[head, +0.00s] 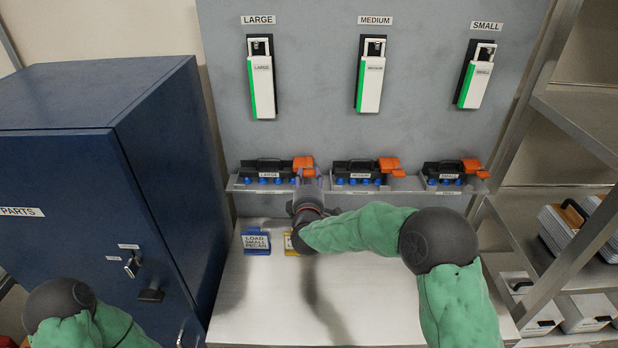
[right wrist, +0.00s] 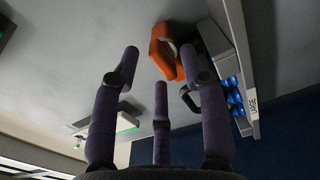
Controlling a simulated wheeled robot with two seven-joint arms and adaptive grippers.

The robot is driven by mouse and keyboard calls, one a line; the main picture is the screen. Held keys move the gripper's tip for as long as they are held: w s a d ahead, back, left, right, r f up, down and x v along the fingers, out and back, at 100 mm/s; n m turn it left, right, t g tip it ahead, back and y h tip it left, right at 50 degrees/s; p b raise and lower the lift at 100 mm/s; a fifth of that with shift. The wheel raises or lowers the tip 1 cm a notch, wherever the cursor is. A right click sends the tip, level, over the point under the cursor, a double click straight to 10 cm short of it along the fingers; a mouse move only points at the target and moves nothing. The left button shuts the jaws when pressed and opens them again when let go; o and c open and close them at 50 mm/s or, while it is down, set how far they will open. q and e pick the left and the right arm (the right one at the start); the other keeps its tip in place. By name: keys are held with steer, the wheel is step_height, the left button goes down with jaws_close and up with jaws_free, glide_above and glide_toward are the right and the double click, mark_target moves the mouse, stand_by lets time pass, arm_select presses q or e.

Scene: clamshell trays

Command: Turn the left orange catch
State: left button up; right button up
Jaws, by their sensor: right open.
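The left orange catch (head: 303,163) is at the right end of the dark LARGE clamshell tray (head: 268,165) on the wall shelf. My right gripper (head: 311,176) is just in front of and below this catch, with its fingers pointing at it. In the right wrist view, the orange catch (right wrist: 162,50) shows beyond and between the spread fingertips of the open gripper (right wrist: 160,58). I cannot tell whether a finger touches it. The fingers hold nothing. The left forearm shows at the bottom left of the head view; its gripper is out of frame.
MEDIUM (head: 355,169) and SMALL (head: 443,171) trays with orange catches sit further right on the shelf (head: 408,184). White-green dispensers (head: 370,82) hang above. A blue card holder (head: 256,242) and a partly hidden yellow one (head: 290,244) stand on the white table (head: 370,305). A blue cabinet (head: 165,150) stands left.

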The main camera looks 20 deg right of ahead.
steer(key=shift+w+d, duration=0.2)
steer(key=shift+w, duration=0.4)
jaws_close()
